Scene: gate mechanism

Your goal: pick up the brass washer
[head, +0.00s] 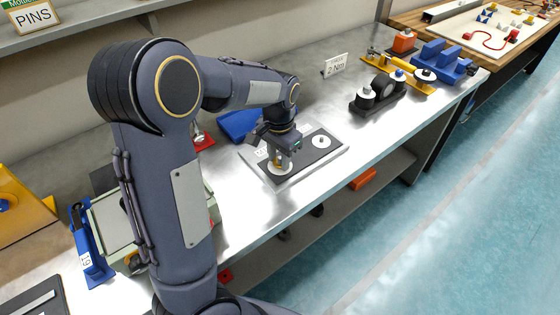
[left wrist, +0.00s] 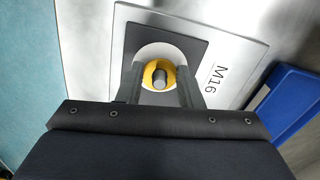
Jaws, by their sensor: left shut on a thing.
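The brass washer (left wrist: 148,75) is a yellow ring around a grey pin (left wrist: 160,78) in the left wrist view. It lies over a white disc (left wrist: 158,50) on a dark pad of the plate marked M16. My left gripper (head: 279,163) reaches down to the plate in the head view, with a little of the yellow washer showing at its tips. In the left wrist view its two fingers stand on either side of the washer, shut on it. I cannot tell whether the washer is lifted off the disc. My right gripper is not in view.
The grey plate (head: 330,158) also carries a second white disc with a pin (head: 321,141) to the right. A blue bin (head: 238,124) stands behind the plate. A "2 Nm" sign (head: 335,66) and a dark fixture (head: 377,96) stand farther right.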

